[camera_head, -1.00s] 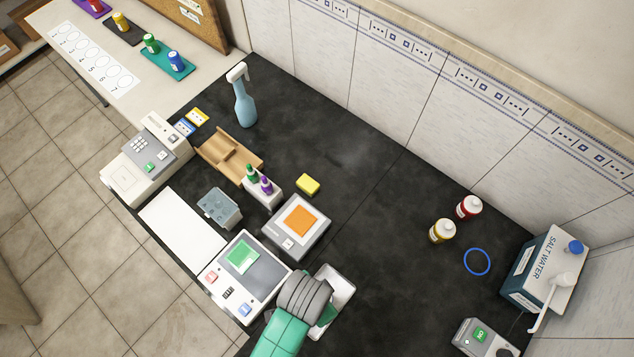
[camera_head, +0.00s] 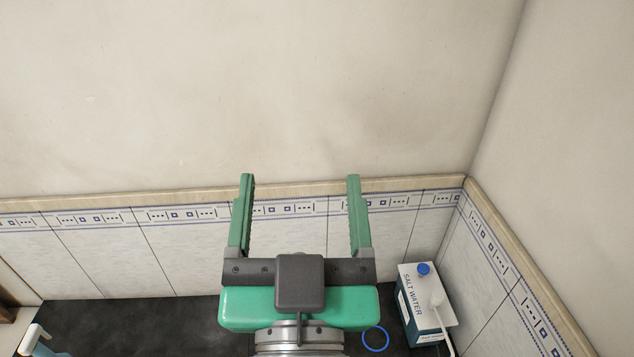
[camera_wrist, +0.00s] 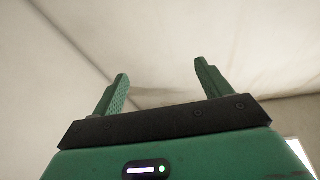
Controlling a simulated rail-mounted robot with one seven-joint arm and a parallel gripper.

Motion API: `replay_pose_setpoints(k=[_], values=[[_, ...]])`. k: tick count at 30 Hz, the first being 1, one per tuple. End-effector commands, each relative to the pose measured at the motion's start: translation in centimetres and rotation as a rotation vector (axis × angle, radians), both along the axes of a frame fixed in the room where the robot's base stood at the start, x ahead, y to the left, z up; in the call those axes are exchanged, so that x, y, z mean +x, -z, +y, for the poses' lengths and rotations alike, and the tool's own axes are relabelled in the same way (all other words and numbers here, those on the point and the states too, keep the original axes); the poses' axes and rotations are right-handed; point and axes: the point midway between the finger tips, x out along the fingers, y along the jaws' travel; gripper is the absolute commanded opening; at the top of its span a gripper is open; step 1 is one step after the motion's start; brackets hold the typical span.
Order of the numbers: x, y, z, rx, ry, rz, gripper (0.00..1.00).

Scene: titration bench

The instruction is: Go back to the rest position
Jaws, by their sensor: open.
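My gripper (camera_head: 301,190) is raised in the middle of the head view, its two green fingers pointing up and spread wide apart. Nothing is between them. It stands in front of the tiled wall and the plain wall above. In the wrist view, my gripper (camera_wrist: 160,75) also shows both fingers apart and empty, with only pale wall or ceiling surfaces beyond them. The gripper body and wrist hide part of the black bench (camera_head: 150,325) below.
A salt water box (camera_head: 412,318) with a blue cap and white spout stands at the right, near the wall corner. A blue ring (camera_head: 376,339) lies left of it. A spray bottle (camera_head: 40,343) shows partly at the lower left. The space around the gripper is clear.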

Motion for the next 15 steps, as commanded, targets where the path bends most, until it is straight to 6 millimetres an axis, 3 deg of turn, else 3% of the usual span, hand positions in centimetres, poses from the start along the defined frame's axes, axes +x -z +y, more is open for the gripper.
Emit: replay_pose_setpoints(k=[1, 3, 5, 15], values=[[-1.5, -3.1, -0.7, -0.01, 0.017, -0.093, 0.77], [-3.3, -6.1, -1.3, -0.024, 0.035, -0.19, 0.77], [-4.2, -7.5, -1.6, -0.032, 0.046, -0.239, 0.77], [-4.8, -8.6, -1.7, -0.036, 0.052, -0.268, 0.77]])
